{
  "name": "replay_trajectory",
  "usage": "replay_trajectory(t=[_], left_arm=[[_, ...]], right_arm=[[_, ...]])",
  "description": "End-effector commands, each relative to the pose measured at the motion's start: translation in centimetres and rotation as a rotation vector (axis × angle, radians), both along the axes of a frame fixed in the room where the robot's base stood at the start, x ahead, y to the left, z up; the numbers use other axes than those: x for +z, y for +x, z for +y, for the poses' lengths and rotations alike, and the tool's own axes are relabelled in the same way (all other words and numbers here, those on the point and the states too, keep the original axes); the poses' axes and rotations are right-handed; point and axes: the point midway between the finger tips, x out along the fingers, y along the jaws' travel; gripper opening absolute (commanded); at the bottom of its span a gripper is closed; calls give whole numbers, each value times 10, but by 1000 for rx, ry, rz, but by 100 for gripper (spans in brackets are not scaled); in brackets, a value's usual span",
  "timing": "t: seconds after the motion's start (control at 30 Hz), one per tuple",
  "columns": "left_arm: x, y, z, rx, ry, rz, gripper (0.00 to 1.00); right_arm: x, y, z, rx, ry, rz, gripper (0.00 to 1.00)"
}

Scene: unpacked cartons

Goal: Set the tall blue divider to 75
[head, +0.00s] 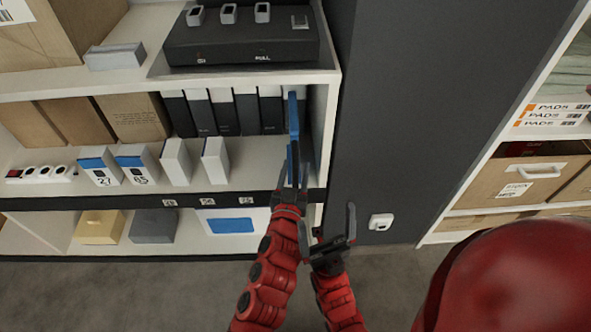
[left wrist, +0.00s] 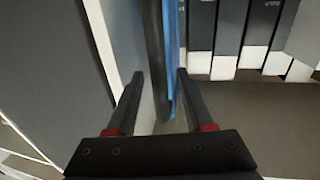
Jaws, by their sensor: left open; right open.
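The tall blue divider (head: 293,108) stands upright at the right end of the middle shelf, beside the row of dark and white binders. It is seen nearly edge-on, and its lower part is partly hidden by my left gripper (head: 293,178). In the left wrist view the divider (left wrist: 171,60) reaches down between the open fingers of my left gripper (left wrist: 160,76), nearer the right finger. The fingers are not closed on it. My right gripper (head: 333,244) is open and empty, lower and to the right, in front of the dark panel. I cannot read any 75 mark.
Binders (head: 222,110) stand left of the divider. Boxes marked 27 (head: 101,166) and 85 (head: 137,164) and two white boxes (head: 176,161) stand nearer the shelf front. The shelf's right side wall (head: 327,115) is close. A dark panel (head: 400,110) stands right of it.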

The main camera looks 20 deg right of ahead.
Motion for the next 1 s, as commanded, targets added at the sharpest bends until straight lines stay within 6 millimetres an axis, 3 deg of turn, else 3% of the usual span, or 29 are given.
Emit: replay_trajectory(t=[0.03, 0.3, 1.0], left_arm=[[0, 0, 0, 0, 0, 0, 47], [0, 0, 0, 0, 0, 0, 0], [0, 0, 0, -1, 0, 1, 0]], right_arm=[[0, 0, 0, 0, 0, 0, 100], [0, 0, 0, 0, 0, 0, 100], [0, 0, 0, 0, 0, 0, 100]])
